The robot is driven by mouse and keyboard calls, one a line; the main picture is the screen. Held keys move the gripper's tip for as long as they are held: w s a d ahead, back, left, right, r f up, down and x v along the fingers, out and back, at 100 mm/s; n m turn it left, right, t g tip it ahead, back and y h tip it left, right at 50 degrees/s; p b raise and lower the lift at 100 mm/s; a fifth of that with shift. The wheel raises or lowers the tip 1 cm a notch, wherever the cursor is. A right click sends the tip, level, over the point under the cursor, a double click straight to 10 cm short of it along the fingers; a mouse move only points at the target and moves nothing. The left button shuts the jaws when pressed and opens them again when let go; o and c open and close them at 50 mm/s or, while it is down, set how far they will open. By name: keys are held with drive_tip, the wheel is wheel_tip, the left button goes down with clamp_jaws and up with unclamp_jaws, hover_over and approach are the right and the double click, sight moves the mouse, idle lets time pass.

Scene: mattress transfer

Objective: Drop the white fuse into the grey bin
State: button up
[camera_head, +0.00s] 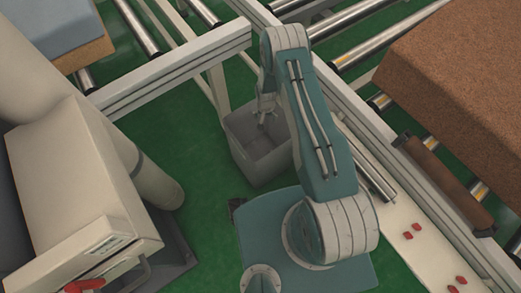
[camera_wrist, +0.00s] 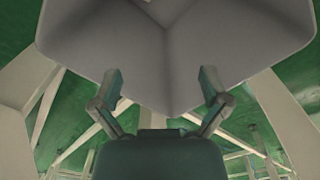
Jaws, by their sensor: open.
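The grey bin (camera_head: 252,170) stands on the green floor in the middle of the head view. My gripper (camera_head: 266,113) hangs over the bin's opening at its far side, pointing down. In the wrist view the grey bin (camera_wrist: 170,50) fills the upper middle, in front of my gripper (camera_wrist: 158,85). The two fingers are spread apart with nothing between them. I see no white fuse in either view. Part of the bin's inside is hidden by my arm in the head view.
A pale machine (camera_head: 65,190) with a red handle stands at the left. Roller conveyors with pale rails (camera_head: 170,72) run behind the bin. A brown block (camera_head: 455,80) lies on the right conveyor. Green floor (camera_head: 205,190) is clear left of the bin.

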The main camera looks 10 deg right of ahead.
wheel_tip(320, 180, up, 7)
idle(0.3)
drive_tip(key=shift+r, duration=0.1)
